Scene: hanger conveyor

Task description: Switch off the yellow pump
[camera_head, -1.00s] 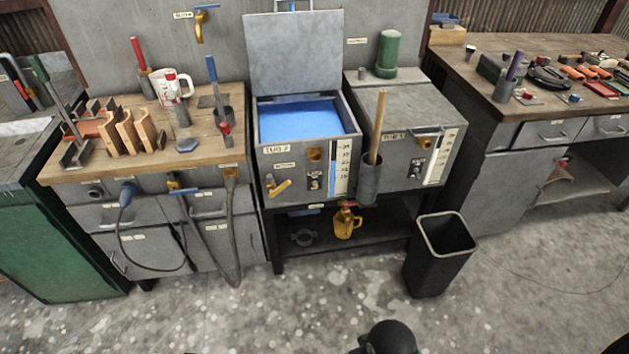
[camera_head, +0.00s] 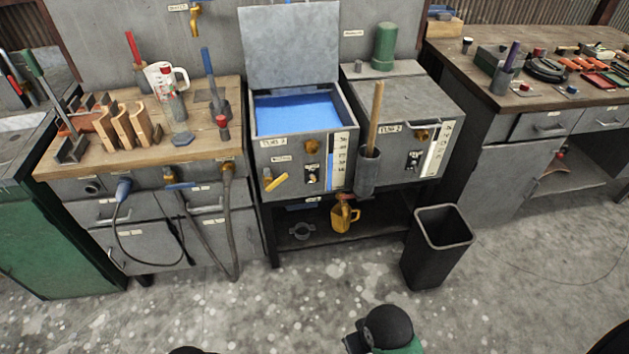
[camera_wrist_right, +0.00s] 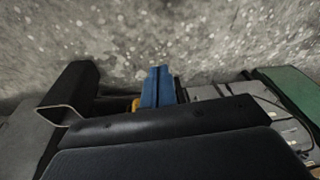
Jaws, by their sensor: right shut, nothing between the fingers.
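A yellow jug-shaped body (camera_head: 345,217), which may be the yellow pump, sits on the dark lower shelf under the tanks. A red part is just above it. Switch plates show on the front of the left tank (camera_head: 312,178) and the right tank (camera_head: 414,160); their positions are too small to read. My right gripper (camera_wrist_right: 158,87) shows in the right wrist view as two blue fingers pressed together, empty, with floor beyond. It is apart from the tanks. My left gripper is not in view.
A black bin (camera_head: 438,250) stands on the floor right of the tank stand (camera_head: 270,240). A workbench (camera_head: 215,150) with a hanging hose and cable stands left. Another bench (camera_head: 550,100) is at right.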

